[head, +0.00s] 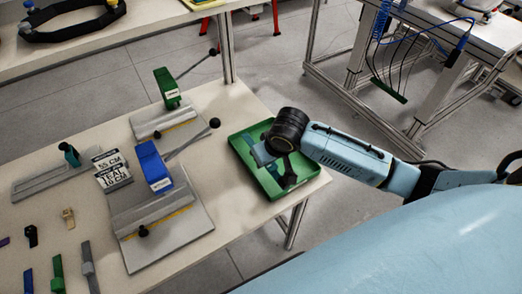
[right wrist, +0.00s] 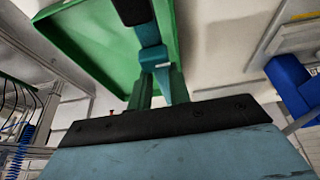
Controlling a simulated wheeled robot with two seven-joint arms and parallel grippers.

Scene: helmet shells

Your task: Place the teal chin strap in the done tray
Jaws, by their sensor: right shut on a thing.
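The done tray is a green tray (head: 241,160) at the right end of the near table; in the right wrist view its green floor and rim (right wrist: 90,35) fill the upper left. My right gripper (head: 275,160) is over the tray in the head view. In the right wrist view my right gripper (right wrist: 158,72) is shut on the teal chin strap (right wrist: 149,35), a narrow band with a dark piece at its far end. The strap is inside the tray's outline; whether it touches the floor I cannot tell. My left gripper is not in view.
Left of the tray stands a fixture with a blue block (head: 152,165) and a long black-knobbed lever. Behind it is a fixture with a green block (head: 167,88). A sign (head: 112,172) and several loose straps lie further left. Table edge is right of the tray.

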